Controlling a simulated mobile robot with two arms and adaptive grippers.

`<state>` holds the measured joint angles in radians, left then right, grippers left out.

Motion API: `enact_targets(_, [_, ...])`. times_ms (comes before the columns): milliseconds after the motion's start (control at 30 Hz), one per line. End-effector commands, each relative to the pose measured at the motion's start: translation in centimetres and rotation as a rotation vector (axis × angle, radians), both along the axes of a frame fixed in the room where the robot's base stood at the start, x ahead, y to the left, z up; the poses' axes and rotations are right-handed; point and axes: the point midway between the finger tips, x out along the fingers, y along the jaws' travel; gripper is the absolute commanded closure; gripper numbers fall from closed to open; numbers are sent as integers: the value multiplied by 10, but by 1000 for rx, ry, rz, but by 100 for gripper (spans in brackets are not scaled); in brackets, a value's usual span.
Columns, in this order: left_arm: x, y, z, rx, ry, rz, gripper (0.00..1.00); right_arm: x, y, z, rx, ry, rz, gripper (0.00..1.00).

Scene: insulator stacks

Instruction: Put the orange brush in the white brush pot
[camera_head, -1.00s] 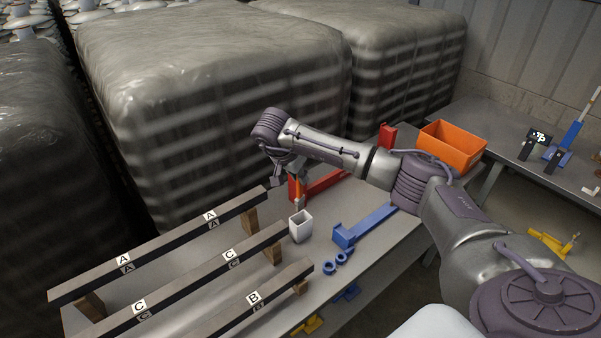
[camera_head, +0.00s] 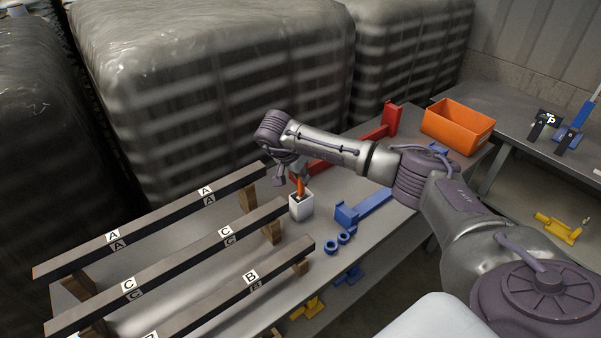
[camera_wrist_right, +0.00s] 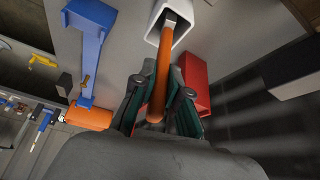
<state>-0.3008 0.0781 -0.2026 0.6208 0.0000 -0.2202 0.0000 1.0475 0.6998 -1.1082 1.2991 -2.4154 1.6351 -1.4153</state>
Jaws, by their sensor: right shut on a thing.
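The orange brush (camera_head: 301,187) is held upright at the white brush pot (camera_head: 301,209), its lower end inside the pot's mouth. In the right wrist view, the orange handle (camera_wrist_right: 160,80) runs between my fingers, and its pale-and-dark head lies within the square opening of the pot (camera_wrist_right: 185,31). My right gripper (camera_head: 293,180) is shut on the handle just above the pot; its green-padded fingers show in the wrist view (camera_wrist_right: 158,105). The pot stands on the grey bench. How deep the brush reaches is hidden. My left gripper is out of view.
Dark rails (camera_head: 170,218) marked A, C and B lie left of the pot. A red bracket (camera_head: 375,131) is behind my arm, with an orange bin (camera_head: 458,127) at the back right.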

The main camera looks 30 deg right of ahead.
Motion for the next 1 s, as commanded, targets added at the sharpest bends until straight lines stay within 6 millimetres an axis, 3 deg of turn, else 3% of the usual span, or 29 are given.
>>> enact_targets(267, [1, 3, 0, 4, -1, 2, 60, 0, 0, -1, 0, 0, -1, 100])
enact_targets(300, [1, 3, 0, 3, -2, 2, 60, 0, 0, -1, 0, 0, 0, 80])
enact_targets(433, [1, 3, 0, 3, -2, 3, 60, 0, 0, -1, 0, 0, 0, 58])
enact_targets(767, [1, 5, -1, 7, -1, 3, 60, 0, 1, 1, 0, 0, 0, 57])
enact_targets(1000, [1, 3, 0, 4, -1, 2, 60, -4, 14, 32, -1, -3, 4, 57])
